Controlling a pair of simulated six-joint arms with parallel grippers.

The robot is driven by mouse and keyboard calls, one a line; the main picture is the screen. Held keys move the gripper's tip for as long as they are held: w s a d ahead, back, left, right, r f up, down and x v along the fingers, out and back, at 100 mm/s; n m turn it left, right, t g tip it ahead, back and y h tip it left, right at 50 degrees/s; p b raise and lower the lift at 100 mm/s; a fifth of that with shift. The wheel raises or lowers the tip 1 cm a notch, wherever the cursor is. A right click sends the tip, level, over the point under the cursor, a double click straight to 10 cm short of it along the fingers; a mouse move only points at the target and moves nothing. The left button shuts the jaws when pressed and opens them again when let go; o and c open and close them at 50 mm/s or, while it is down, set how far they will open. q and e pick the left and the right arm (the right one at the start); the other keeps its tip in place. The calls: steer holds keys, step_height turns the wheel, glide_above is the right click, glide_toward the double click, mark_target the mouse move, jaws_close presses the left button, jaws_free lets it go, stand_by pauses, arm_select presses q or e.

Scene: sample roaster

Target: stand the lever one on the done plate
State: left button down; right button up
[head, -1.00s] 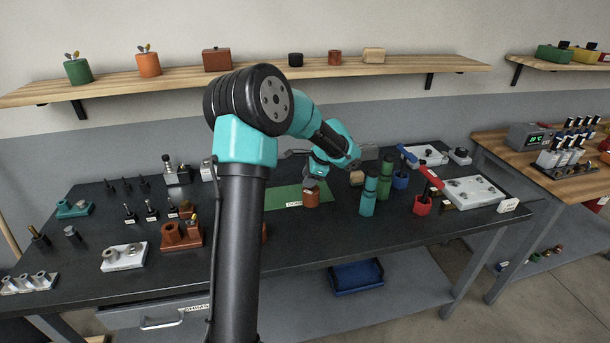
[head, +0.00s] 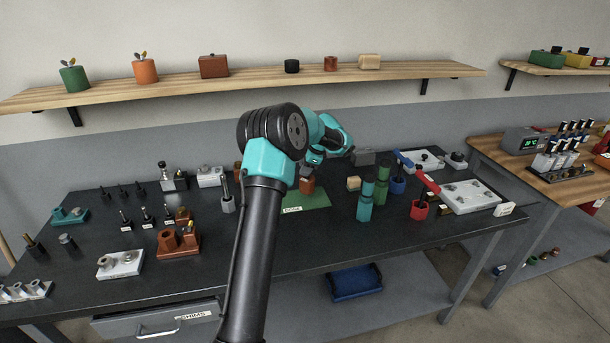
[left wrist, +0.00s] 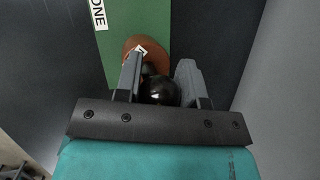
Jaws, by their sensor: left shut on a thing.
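My left gripper (head: 308,174) is shut on a brown round piece (head: 307,186) at the back part of the green done plate (head: 312,202). In the left wrist view, a shiny black ball (left wrist: 158,91) sits between the two fingers. The brown body (left wrist: 133,44) with a small white tag shows beyond it, over the green plate (left wrist: 118,65) near the plate's end. I cannot tell whether its base touches the plate. The fingers hide much of the piece, so a lever on it cannot be made out. My right gripper is not in view.
A beige block (head: 353,183), a teal canister (head: 364,203) and a green canister (head: 382,183) stand right of the plate. A blue holder (head: 397,186) and a red holder (head: 419,210) have handles sticking up. A grey piece (head: 227,204) stands left of my arm.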

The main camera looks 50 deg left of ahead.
arm_select(q)
steer(key=shift+w+a+f, duration=0.2)
steer(key=shift+a+f, duration=0.05)
steer(key=shift+f, duration=1.5)
steer(key=shift+f, duration=0.2)
steer(key=c, duration=0.7)
jaws_free()
steer(key=shift+r, duration=0.15)
steer(key=v, duration=1.2)
